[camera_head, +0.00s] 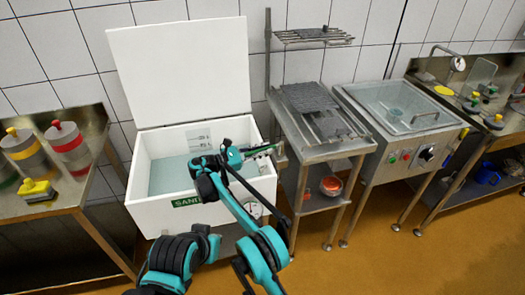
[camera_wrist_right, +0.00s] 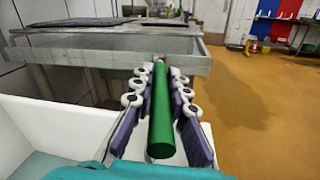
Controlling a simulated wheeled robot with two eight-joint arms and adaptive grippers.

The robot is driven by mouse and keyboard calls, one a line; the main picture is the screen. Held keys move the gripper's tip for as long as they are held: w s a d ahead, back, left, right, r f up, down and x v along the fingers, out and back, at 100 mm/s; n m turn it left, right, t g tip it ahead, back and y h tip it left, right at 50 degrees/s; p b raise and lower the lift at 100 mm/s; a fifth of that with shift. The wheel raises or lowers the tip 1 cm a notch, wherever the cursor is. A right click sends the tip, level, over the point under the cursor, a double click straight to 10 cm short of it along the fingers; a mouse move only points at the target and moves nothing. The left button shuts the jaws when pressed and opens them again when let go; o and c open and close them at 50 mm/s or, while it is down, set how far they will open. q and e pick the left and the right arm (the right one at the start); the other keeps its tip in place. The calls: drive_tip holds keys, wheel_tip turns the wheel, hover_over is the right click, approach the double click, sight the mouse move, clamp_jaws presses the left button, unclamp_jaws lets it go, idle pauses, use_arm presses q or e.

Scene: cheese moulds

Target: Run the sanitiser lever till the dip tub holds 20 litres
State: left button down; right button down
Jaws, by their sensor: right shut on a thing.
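The dip tub (camera_head: 160,178) is a white open box with a green label beginning "SANI" and its lid (camera_head: 182,70) raised. Pale liquid (camera_head: 170,175) lies inside; a small marked plate (camera_head: 199,141) is on the inner back wall, too small to read. My right gripper (camera_head: 262,149) is at the tub's right rim. In the right wrist view, the gripper (camera_wrist_right: 158,78) has its padded fingers closed on both sides of the green lever handle (camera_wrist_right: 162,120). The lever is mostly hidden in the head view. My left gripper is not in view.
A steel stand (camera_head: 340,150) with a grey rack is close right of the tub. A glass-lidded steel unit (camera_head: 400,148) is beyond it. A round dial (camera_head: 257,208) is partly hidden behind my arm.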

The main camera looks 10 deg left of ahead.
idle(0.3)
drive_tip(key=c, duration=1.5)
unclamp_jaws()
drive_tip(key=shift+w, duration=0.1)
drive_tip(key=shift+r, duration=0.1)
wheel_tip(320, 180, up, 10)
drive_tip(key=shift+f, duration=0.1)
